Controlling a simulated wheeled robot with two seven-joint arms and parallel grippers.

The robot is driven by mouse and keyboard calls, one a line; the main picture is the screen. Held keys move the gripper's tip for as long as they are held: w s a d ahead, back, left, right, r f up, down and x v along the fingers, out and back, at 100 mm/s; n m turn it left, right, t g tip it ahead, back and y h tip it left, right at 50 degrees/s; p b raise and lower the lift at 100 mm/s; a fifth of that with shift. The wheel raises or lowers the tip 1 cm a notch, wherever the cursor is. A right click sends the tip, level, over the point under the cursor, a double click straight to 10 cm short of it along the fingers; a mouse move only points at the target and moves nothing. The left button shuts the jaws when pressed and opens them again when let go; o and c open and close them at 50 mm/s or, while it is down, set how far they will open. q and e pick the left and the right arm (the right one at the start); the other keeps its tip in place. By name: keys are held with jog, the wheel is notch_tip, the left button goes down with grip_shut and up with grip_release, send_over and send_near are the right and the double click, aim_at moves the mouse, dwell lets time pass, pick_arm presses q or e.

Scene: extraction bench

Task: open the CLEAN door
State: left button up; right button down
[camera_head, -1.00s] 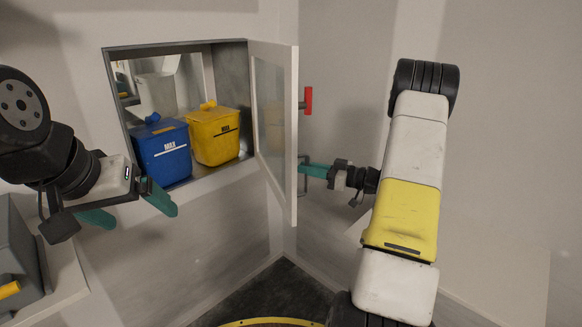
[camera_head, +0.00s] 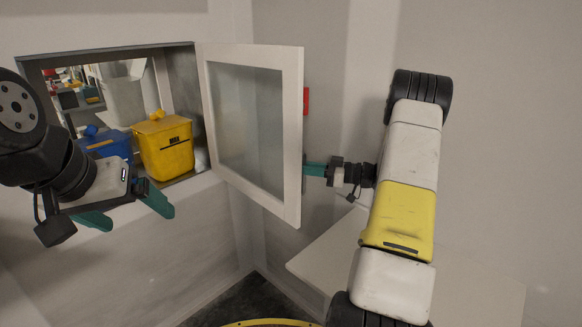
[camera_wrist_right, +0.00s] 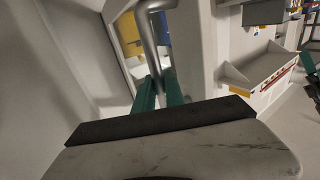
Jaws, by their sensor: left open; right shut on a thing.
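A white-framed door with a glass pane (camera_head: 250,130) stands swung out from the right side of a wall hatch (camera_head: 105,50); no CLEAN label is readable. My right gripper (camera_head: 314,169) is at the door's outer face, near its free edge. In the right wrist view its teal fingers (camera_wrist_right: 158,92) are shut on the metal bar handle (camera_wrist_right: 150,40); in the head view the door hides most of that handle. My left gripper (camera_head: 125,212) is open and empty, in front of the wall below the hatch.
A yellow bin (camera_head: 165,150) and a blue bin (camera_head: 105,145) stand inside the hatch. A red part (camera_head: 306,101) shows behind the door's free edge. A pale table (camera_head: 335,255) lies below my right arm. The wrist view shows a white shelf unit (camera_wrist_right: 262,75) at right.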

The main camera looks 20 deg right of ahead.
aim_at(305, 157)
jog(key=c, duration=1.4)
grip_release()
jog(key=shift+r, duration=0.6)
jog(key=r, duration=0.2)
jog(key=shift+s+a+r, duration=0.15)
jog(key=shift+s+r, duration=0.05)
jog(key=shift+r, duration=0.15)
jog(key=s+a, duration=0.2)
jog(key=s, duration=0.5)
jog(key=s+a+r, duration=0.1)
jog(key=s+a, duration=0.2)
jog(key=s, duration=0.4)
jog(key=shift+s+a, duration=0.25)
jog(key=shift+r, duration=0.1)
